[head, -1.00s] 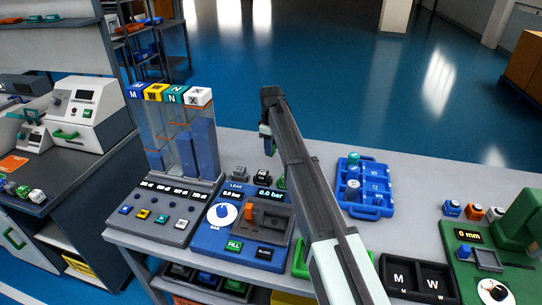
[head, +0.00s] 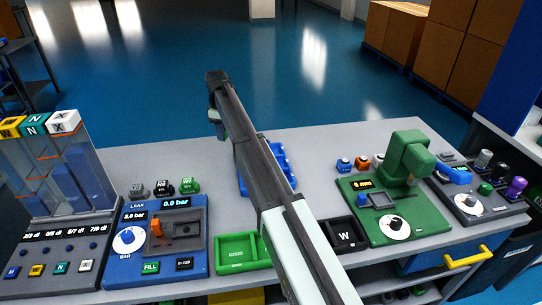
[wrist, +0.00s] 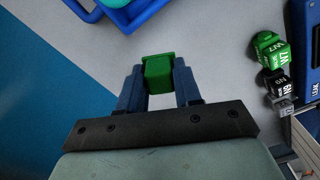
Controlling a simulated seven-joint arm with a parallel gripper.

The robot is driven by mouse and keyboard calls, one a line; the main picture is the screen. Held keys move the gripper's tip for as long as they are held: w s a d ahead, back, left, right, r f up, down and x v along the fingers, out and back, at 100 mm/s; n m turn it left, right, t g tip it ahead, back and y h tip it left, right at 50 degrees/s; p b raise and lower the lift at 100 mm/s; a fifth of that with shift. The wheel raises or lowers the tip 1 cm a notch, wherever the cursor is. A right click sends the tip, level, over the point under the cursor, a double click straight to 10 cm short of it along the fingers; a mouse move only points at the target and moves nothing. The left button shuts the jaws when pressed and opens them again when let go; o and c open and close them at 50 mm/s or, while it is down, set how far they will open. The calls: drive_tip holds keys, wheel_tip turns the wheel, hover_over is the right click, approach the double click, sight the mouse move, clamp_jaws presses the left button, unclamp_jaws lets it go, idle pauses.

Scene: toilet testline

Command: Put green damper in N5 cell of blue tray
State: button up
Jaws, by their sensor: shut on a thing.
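My gripper (wrist: 160,88) is shut on the green damper (wrist: 158,72), a small green block between the two blue fingers in the wrist view. In the head view my gripper (head: 219,128) hangs at the far end of the arm, beyond and left of the blue tray. The blue tray (head: 284,165) lies on the grey table, mostly hidden behind my arm. In the wrist view its blue rim (wrist: 140,17) shows at the top, apart from the damper, with a turquoise part inside. The N5 cell cannot be made out.
Small marked blocks, one green (head: 189,186) and one black (head: 162,187), stand behind the leak tester (head: 118,262). A green tray (head: 236,266) lies at the front. A green press (head: 405,158) stands to the right. The table's far side has bare room.

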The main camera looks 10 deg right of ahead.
drive_tip(key=d+m, duration=0.1)
drive_tip(key=d, duration=1.8)
drive_tip(key=shift+s+a+f+n, duration=0.1)
drive_tip(key=shift+s+f+n, duration=0.1)
drive_tip(key=shift+f+n, duration=1.15)
drive_tip(key=shift+s+f+n, duration=0.15)
drive_tip(key=shift+f+n, duration=0.65)
drive_tip(key=shift+f, duration=1.05)
drive_tip(key=shift+s+a+f+n, duration=0.1)
drive_tip(key=shift+s+f+n, duration=0.1)
drive_tip(key=shift+f+n, duration=1.15)
drive_tip(key=shift+f+m, duration=0.3)
drive_tip(key=shift+f, duration=0.05)
drive_tip(key=o, duration=0.7)
drive_tip(key=shift+o, duration=0.2)
wheel_tip(320, 180, up, 12)
drive_tip(key=shift+r, duration=0.15)
